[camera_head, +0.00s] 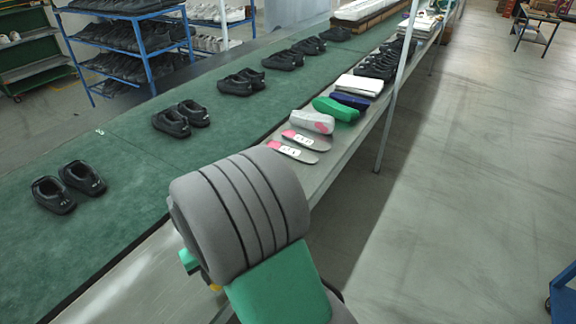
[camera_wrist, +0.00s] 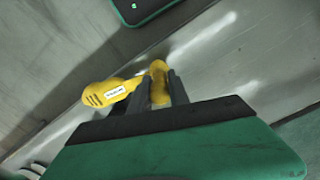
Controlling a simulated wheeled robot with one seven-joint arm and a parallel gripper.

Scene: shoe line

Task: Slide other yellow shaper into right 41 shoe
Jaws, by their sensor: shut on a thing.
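My gripper (camera_wrist: 158,76) is shut on a yellow shaper (camera_wrist: 158,92), held between its two dark fingers in the wrist view. A yellow part with slits and a white label (camera_wrist: 110,92) reaches out to the left of the fingers; I cannot tell whether it is the same piece. In the head view my arm hides most of the gripper, and only a bit of yellow (camera_head: 215,287) shows beside it. Black shoes stand in pairs on the green belt, the nearest being a left one (camera_head: 53,195) and a right one (camera_head: 82,178). Their sizes are unreadable.
A grey side shelf runs along the belt (camera_head: 125,138). On it lie pink-marked insoles (camera_head: 300,139), a grey-and-pink item (camera_head: 312,121), a green item (camera_head: 336,109) and a blue one (camera_head: 350,100). A thin post (camera_head: 392,100) rises at its edge.

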